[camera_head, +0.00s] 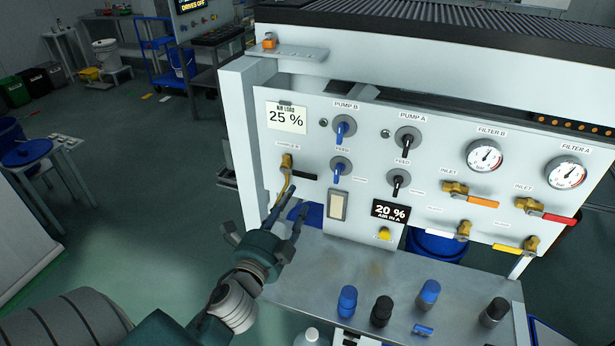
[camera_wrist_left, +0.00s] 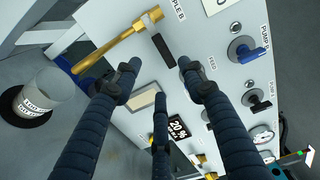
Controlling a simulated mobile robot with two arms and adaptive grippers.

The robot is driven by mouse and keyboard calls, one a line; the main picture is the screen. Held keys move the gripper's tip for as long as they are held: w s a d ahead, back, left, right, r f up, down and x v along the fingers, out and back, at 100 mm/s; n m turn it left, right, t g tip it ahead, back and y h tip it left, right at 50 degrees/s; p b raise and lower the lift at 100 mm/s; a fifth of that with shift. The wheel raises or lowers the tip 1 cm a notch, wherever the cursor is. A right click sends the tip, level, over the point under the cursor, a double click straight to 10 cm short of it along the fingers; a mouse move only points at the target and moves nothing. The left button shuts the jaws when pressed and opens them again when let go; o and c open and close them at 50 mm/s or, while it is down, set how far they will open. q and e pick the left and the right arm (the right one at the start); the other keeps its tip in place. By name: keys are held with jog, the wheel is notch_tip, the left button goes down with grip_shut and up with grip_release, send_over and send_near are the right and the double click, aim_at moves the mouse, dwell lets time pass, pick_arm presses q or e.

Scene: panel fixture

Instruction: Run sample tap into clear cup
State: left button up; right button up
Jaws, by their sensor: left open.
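The sample tap (camera_head: 287,165), labelled Sample B, is brass with a downward spout and a black handle (camera_head: 304,176), at the left of the white panel. It also shows in the left wrist view (camera_wrist_left: 112,44), with its handle (camera_wrist_left: 163,48) beside it. My left gripper (camera_head: 272,215) is open and empty, its fingers reaching up just below the tap. In the left wrist view its fingers (camera_wrist_left: 160,82) are spread apart, close to the handle but with no clear contact. A clear labelled cup (camera_wrist_left: 42,92) stands on a black round base at the left there; I cannot make it out in the head view.
The panel carries pump knobs (camera_head: 342,129), gauges (camera_head: 484,156) and other valves (camera_head: 455,188). Several blue and black capped bottles (camera_head: 347,301) stand on the grey bench (camera_head: 330,262) below. A blue bucket (camera_head: 437,245) sits behind the bench. Open floor lies left.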

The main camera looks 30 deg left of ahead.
aim_at(306, 178)
pick_arm(q)
jog(key=p+x, duration=0.1)
jog(key=x, duration=0.2)
jog(key=p+x, duration=0.1)
jog(key=x, duration=0.6)
jog(key=shift+d+r+p, duration=0.25)
jog(key=shift+r+p, duration=0.1)
jog(key=shift+p, duration=0.05)
jog(key=shift+w+a, duration=0.1)
jog(key=shift+w, duration=0.35)
grip_shut()
